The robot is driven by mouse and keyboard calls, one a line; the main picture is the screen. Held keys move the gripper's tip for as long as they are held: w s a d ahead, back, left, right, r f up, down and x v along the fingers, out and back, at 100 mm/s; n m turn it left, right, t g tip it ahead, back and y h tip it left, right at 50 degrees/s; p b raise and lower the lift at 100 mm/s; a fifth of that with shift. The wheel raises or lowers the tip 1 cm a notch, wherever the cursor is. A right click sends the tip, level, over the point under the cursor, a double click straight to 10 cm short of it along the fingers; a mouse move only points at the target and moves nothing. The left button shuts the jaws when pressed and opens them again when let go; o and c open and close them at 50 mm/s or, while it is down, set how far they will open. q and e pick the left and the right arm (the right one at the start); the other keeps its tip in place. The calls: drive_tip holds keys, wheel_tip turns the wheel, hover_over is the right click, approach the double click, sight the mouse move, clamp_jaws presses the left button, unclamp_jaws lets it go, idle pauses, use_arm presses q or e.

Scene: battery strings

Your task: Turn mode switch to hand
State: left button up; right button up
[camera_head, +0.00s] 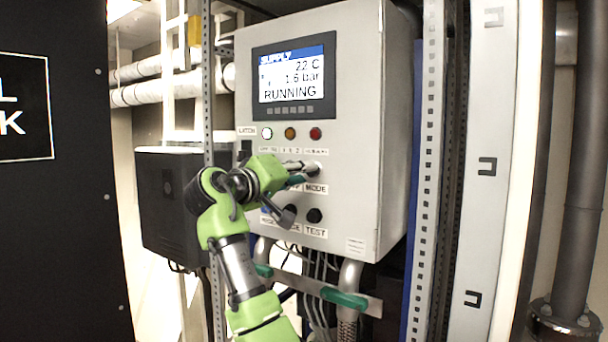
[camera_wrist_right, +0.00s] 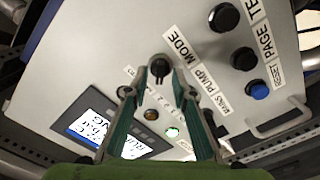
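The grey control box (camera_head: 352,120) carries a row of controls on its front. In the right wrist view the black mode switch knob (camera_wrist_right: 159,68) sits beside the MODE label (camera_wrist_right: 174,42). My right gripper (camera_wrist_right: 160,74) has its two green fingers spread, one tip on each side of the knob, with narrow gaps showing. How deep the tips reach around it is hard to tell. In the head view my right gripper (camera_head: 306,172) is at the MODE position and hides most of the knob. The knob's pointing direction is unclear. My left gripper is not in view.
The display (camera_head: 291,80) reads RUNNING, above green (camera_head: 267,133), amber and red lamps. Below the mode switch is the black TEST button (camera_head: 314,215); the blue RESET button (camera_wrist_right: 258,90) is nearby. A metal rack post (camera_head: 428,170) stands right of the box.

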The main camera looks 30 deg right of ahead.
drive_tip(key=v, duration=1.1)
drive_tip(key=shift+w+f, duration=0.1)
drive_tip(key=shift+w, duration=0.05)
